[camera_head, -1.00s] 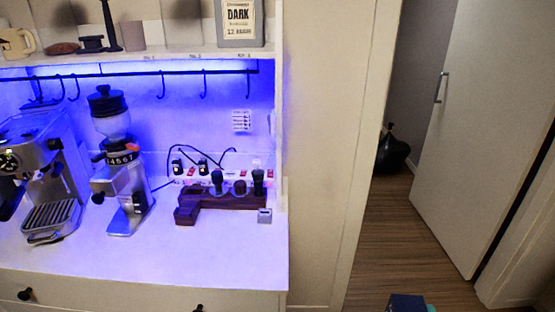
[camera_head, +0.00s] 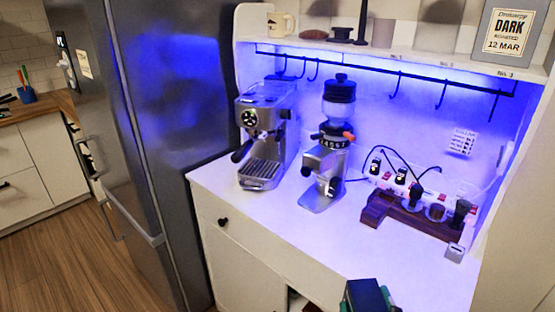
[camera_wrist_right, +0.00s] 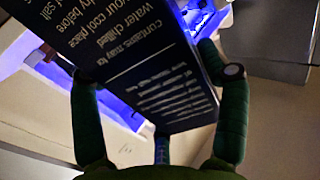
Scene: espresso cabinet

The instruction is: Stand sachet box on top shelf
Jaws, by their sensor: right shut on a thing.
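The sachet box (camera_wrist_right: 140,60) is dark navy with pale printed text and lies between the green fingers of my right gripper (camera_wrist_right: 160,80) in the right wrist view. The gripper is shut on it. In the head view the box (camera_head: 365,296) shows its dark top at the bottom edge, in front of the cabinet and well below the shelf; most of it is cut off. The top shelf (camera_head: 400,59) runs above the blue-lit niche and carries several items. My left gripper is not in view.
On the shelf stand a mug (camera_head: 283,23), a tamper-like dark item (camera_head: 341,33) and a grey DARK coffee package (camera_head: 509,33). An espresso machine (camera_head: 266,135), grinder (camera_head: 328,150) and wooden stand (camera_head: 410,216) occupy the counter. A steel fridge (camera_head: 165,130) stands at left.

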